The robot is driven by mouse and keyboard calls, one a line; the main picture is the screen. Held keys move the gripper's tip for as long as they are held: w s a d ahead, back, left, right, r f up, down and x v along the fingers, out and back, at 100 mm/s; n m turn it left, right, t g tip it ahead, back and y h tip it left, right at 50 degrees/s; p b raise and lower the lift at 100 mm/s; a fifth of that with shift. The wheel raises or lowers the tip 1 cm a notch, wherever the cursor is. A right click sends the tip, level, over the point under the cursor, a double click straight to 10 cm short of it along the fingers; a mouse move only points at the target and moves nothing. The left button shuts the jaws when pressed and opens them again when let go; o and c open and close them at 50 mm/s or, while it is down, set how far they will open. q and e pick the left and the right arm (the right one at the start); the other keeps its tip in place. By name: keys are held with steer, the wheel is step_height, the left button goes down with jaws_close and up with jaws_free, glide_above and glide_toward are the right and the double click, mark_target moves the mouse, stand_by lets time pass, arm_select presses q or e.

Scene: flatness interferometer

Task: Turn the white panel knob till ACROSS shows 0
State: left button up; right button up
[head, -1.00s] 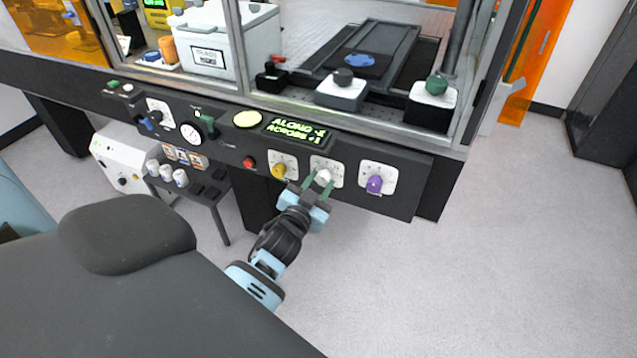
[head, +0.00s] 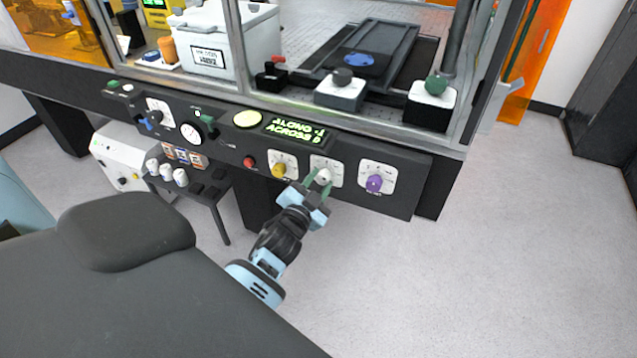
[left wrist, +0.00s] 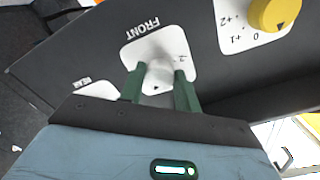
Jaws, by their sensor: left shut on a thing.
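The white panel knob (head: 324,176) sits on a white dial plate labelled FRONT on the dark front panel. My left gripper (head: 318,182) has its green fingers on either side of the knob and is shut on it. In the left wrist view the white knob (left wrist: 158,74) is between the fingers, partly hidden by them. The green-lit display (head: 293,130) shows an ALONG line and an ACROSS line; the ACROSS figure looks like 0, but it is blurred. The ALONG figure cannot be read surely. My right gripper is not in view.
A yellow knob (head: 279,170) is left of the white one and a purple knob (head: 374,183) right of it. A red button (head: 249,162) and a gauge (head: 191,133) are farther left. The floor in front at right is clear.

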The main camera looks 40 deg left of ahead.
arm_select(q)
steer(key=o, duration=1)
steer(key=shift+s, duration=0.15)
steer(key=v, duration=0.7)
steer(key=shift+s, duration=0.3)
